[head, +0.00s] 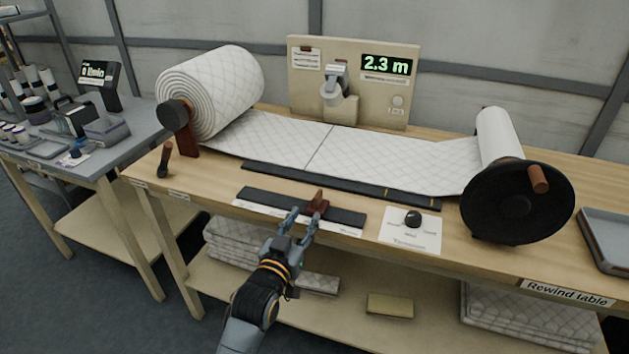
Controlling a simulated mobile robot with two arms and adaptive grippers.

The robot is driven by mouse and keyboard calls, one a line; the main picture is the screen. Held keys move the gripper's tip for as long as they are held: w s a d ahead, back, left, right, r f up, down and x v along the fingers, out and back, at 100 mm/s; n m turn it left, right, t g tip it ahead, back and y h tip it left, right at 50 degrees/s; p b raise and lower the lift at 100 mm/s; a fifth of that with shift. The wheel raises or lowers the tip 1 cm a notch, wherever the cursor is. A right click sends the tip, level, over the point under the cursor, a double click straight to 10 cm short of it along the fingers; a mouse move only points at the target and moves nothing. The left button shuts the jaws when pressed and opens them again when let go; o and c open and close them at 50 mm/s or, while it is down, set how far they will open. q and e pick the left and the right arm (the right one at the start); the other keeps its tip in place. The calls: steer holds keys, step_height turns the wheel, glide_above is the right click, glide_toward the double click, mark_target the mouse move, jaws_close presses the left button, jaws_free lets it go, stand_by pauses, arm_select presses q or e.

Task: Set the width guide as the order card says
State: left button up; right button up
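The width guide is a dark rail (260,199) along the table's front edge with a brown slider handle (318,203) right of its middle. A white scale strip lies under it, its marks too small to read. My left gripper (305,215) is open at the rail, its two fingers apart just in front of and left of the handle. I cannot tell whether a finger touches the handle. A small white card (306,58), perhaps the order card, is clipped to the beige back panel; its text is unreadable. My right gripper is out of view.
Quilted wadding runs from a big roll (225,90) to a white roll (497,138) beside a black crank wheel (517,203). A display (386,65) reads 2.3 m. A black knob (413,219) sits on a white plate right of the rail. A grey tray (608,240) lies far right.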

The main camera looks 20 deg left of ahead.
arm_select(q)
steer(key=w, duration=1.3)
steer(key=shift+d, duration=0.4)
jaws_close()
